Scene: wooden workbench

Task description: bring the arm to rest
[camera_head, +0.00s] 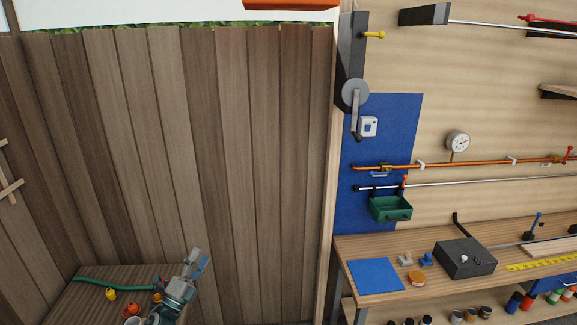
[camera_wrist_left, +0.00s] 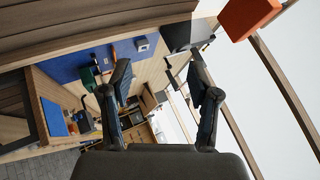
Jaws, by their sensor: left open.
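My left gripper (camera_head: 196,262) is at the lower left of the head view, raised in front of the wooden plank wall and beside a low wooden surface. Its fingers point up. In the left wrist view, my left gripper (camera_wrist_left: 163,82) shows two dark fingers spread apart with nothing between them. It touches nothing that I can see. My right gripper is in neither view.
A wooden workbench (camera_head: 335,250) stands at the right with a blue mat (camera_head: 375,275) and a dark box (camera_head: 465,258). A low wooden surface (camera_head: 55,300) at lower left holds a green hose (camera_head: 110,288) and small colored items. The plank wall (camera_head: 200,130) stands behind.

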